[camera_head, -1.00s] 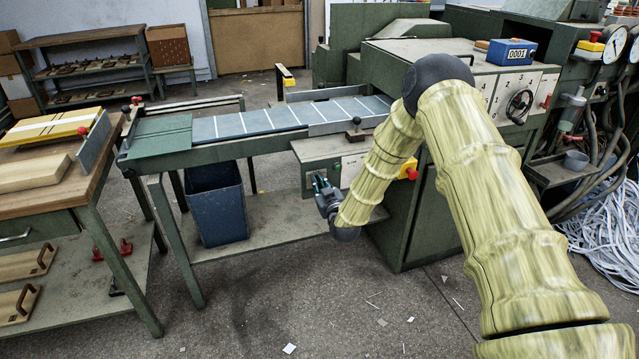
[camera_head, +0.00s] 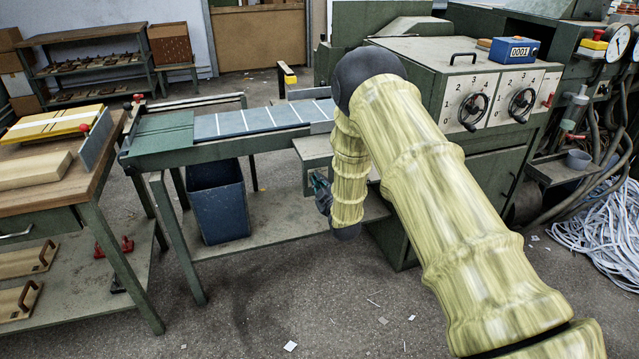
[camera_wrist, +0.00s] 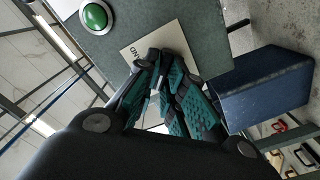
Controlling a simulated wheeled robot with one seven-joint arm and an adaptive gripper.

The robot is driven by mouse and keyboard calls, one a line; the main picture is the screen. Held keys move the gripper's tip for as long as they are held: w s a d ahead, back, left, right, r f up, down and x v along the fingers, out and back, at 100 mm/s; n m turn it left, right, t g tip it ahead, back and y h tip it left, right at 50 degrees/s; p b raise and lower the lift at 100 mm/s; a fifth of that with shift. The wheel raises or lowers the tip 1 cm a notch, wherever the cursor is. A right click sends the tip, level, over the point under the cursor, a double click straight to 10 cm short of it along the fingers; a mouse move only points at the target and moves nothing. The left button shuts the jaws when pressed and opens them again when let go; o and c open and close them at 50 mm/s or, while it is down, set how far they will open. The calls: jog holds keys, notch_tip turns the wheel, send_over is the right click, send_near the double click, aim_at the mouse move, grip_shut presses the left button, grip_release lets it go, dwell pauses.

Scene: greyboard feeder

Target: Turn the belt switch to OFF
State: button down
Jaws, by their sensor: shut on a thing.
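The belt switch is on the front of the green control box (camera_head: 314,150) under the belt feeder. In the head view my arm hides most of this front. My gripper (camera_head: 320,187) is at the box's front. In the wrist view the teal fingers of my gripper (camera_wrist: 172,75) are shut at a cream label plate (camera_wrist: 167,39) on the box's face. The switch knob is hidden between the fingertips, so its setting cannot be read. A green round button (camera_wrist: 95,16) is beside the plate.
A blue bin (camera_head: 218,203) stands under the feeder belt (camera_head: 255,121), left of my gripper; it shows close by in the wrist view (camera_wrist: 262,92). A wooden workbench (camera_head: 70,170) stands at the left. The machine's handwheels (camera_head: 474,111) are at the right.

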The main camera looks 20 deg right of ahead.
jog(key=shift+d, duration=0.15)
jog(key=c, duration=1.5)
grip_release()
jog(key=shift+f, duration=0.1)
jog(key=s, duration=1.2)
jog(key=shift+d, duration=0.1)
